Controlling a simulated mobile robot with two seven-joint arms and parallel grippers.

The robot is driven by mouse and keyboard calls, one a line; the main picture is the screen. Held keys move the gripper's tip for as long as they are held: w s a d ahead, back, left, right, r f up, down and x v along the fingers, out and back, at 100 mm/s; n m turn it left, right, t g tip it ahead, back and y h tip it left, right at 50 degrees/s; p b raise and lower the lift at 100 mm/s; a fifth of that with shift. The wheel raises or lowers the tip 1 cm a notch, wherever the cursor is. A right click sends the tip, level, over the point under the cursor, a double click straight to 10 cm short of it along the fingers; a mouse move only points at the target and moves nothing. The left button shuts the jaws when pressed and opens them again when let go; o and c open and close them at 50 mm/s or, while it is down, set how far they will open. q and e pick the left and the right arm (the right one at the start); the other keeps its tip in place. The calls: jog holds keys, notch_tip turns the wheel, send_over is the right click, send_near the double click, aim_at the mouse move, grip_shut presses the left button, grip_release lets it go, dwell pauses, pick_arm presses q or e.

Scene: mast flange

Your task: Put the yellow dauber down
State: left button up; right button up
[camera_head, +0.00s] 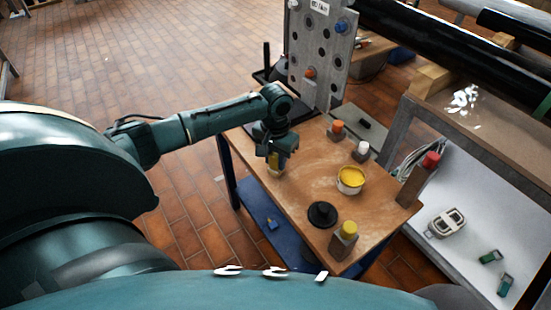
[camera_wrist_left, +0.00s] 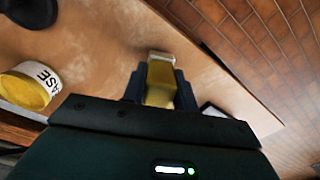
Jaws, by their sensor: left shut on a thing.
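My left gripper (camera_head: 274,153) is shut on the yellow dauber (camera_head: 276,162) over the left part of the wooden tabletop (camera_head: 312,181). In the left wrist view the dauber (camera_wrist_left: 161,82) sits between the two dark fingers, its paler end pointing away from the palm. The fingers hide part of it. I cannot tell whether its lower end touches the wood. My right gripper is not in view.
A yellow-filled tub (camera_head: 350,180), a black round piece (camera_head: 322,214) and a yellow-topped block (camera_head: 344,240) stand to the right. Orange-topped (camera_head: 337,131) and white-topped (camera_head: 361,151) pieces stand further back. An upright flange plate (camera_head: 321,60) rises behind. Wood around the dauber is clear.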

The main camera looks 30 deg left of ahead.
pick_arm(q)
jog(key=shift+f, duration=0.1)
jog(key=o, duration=1)
jog(key=shift+c, duration=0.2)
notch_tip(320, 180, up, 12)
jog(key=p, duration=0.1)
jog(key=shift+p, duration=0.4)
